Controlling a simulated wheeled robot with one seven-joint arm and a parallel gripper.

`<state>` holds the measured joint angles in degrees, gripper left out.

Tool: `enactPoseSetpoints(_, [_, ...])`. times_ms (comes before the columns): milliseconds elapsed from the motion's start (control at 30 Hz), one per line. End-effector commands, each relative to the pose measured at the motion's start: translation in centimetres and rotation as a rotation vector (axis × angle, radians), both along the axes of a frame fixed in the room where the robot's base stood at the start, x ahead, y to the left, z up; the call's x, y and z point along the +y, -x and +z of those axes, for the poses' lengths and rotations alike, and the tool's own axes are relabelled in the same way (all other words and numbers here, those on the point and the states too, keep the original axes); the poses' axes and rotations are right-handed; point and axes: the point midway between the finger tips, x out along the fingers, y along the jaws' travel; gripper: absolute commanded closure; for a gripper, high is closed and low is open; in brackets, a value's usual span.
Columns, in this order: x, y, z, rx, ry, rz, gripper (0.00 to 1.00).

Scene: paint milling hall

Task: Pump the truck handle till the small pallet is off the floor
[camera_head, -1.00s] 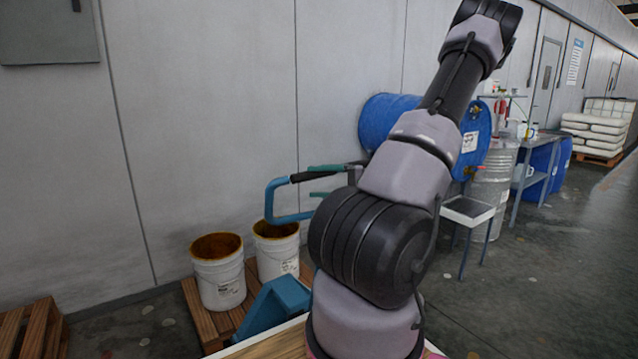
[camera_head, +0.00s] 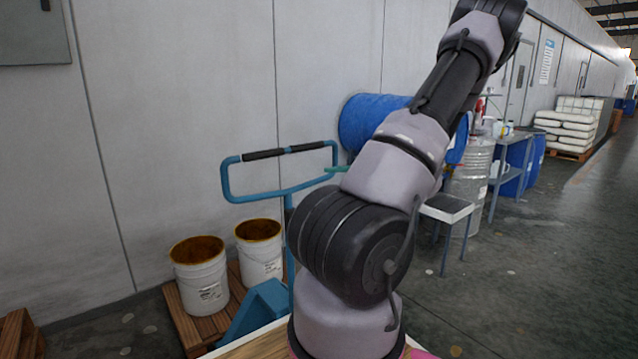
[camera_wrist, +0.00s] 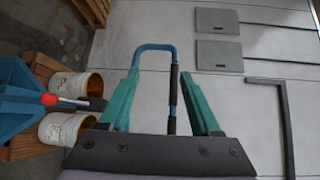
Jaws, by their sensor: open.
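The blue truck handle (camera_head: 280,160), a loop with a black grip bar, stands up in front of the wall, left of my arm in the head view. In the wrist view the handle loop (camera_wrist: 173,95) shows between my gripper's teal fingers (camera_wrist: 165,90), which are wide apart; I cannot tell whether they touch it. In the head view only a teal fingertip of my gripper (camera_head: 336,169) shows beside the loop's right end. The blue truck body (camera_head: 252,310) is low beside the small wooden pallet (camera_head: 206,326). The pallet's underside is not clearly visible, so I cannot tell its height.
Two white buckets (camera_head: 203,280) with amber insides stand on the pallet. Another wooden pallet (camera_head: 18,335) is at the lower left. A blue drum (camera_head: 365,122), a small table (camera_head: 447,207) and a metal drum (camera_head: 468,190) are to the right. Open floor (camera_head: 530,290) lies right.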

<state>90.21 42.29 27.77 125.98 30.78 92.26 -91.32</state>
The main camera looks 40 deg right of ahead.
Motion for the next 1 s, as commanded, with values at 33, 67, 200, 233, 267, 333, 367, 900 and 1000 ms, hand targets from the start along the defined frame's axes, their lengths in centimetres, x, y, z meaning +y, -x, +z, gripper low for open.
enactPoseSetpoints(33, [-0.3,0.3,0.0,0.000,0.000,-0.001,0.36])
enactPoseSetpoints(67, [-0.4,0.4,0.0,0.001,-0.001,-0.001,0.36])
enactPoseSetpoints(200, [-0.6,0.6,0.1,0.001,-0.001,0.001,0.36])
enactPoseSetpoints(233, [-0.6,0.6,0.1,0.001,-0.001,0.001,0.36])
enactPoseSetpoints(267, [-0.6,0.6,0.1,0.001,-0.001,0.002,0.36])
enactPoseSetpoints(333, [-0.6,0.6,0.1,0.000,-0.002,0.002,0.36])
enactPoseSetpoints(367, [-0.6,0.6,0.1,0.000,-0.002,0.001,0.36])
enactPoseSetpoints(900, [3.7,-0.5,0.9,0.141,0.102,0.142,0.36])
enactPoseSetpoints(1000, [7.3,-0.9,1.7,0.270,0.216,0.250,0.36])
